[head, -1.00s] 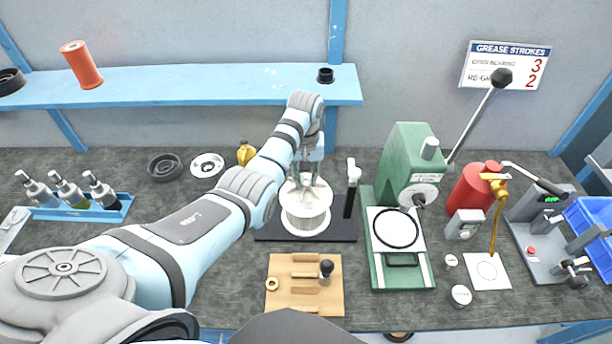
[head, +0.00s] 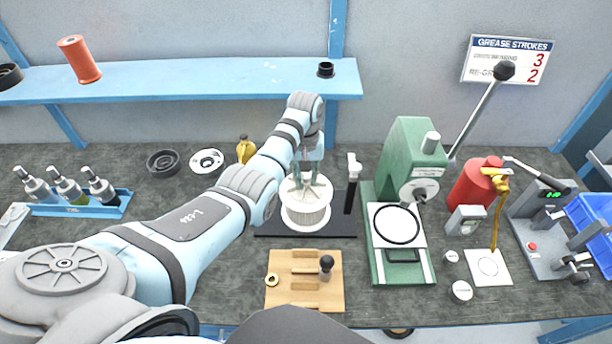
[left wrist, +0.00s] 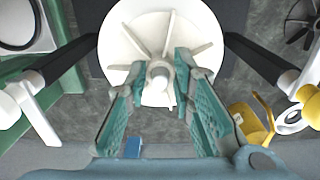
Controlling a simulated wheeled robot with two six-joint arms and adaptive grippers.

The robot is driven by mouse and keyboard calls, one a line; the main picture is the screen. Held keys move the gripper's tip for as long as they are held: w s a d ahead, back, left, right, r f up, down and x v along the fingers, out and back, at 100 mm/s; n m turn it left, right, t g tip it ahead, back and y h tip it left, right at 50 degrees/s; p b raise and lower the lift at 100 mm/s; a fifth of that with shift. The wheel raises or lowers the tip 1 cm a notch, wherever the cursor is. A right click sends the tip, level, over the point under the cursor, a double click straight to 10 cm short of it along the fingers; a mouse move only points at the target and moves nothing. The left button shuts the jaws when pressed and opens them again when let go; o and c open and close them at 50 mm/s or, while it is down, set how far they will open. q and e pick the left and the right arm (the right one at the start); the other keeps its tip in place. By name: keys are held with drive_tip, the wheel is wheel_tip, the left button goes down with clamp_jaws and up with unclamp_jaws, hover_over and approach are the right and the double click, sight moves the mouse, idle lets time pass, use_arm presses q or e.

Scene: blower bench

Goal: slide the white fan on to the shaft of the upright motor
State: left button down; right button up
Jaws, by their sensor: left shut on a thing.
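The fan looks upright over the black base plate (head: 342,227). My right gripper is not in view.
A black post with a white top (head: 352,183) stands close right of the fan. A green press (head: 408,150) stands further right, a wooden block (head: 300,292) in front. A yellow bottle (head: 245,150) and white ring (head: 207,161) are behind left.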

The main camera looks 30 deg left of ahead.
use_arm(q)
drive_tip(key=shift+p, duration=0.5)
drive_tip(key=shift+f, duration=0.4)
idle(0.3)
drive_tip(key=c, duration=1.3)
unclamp_jaws()
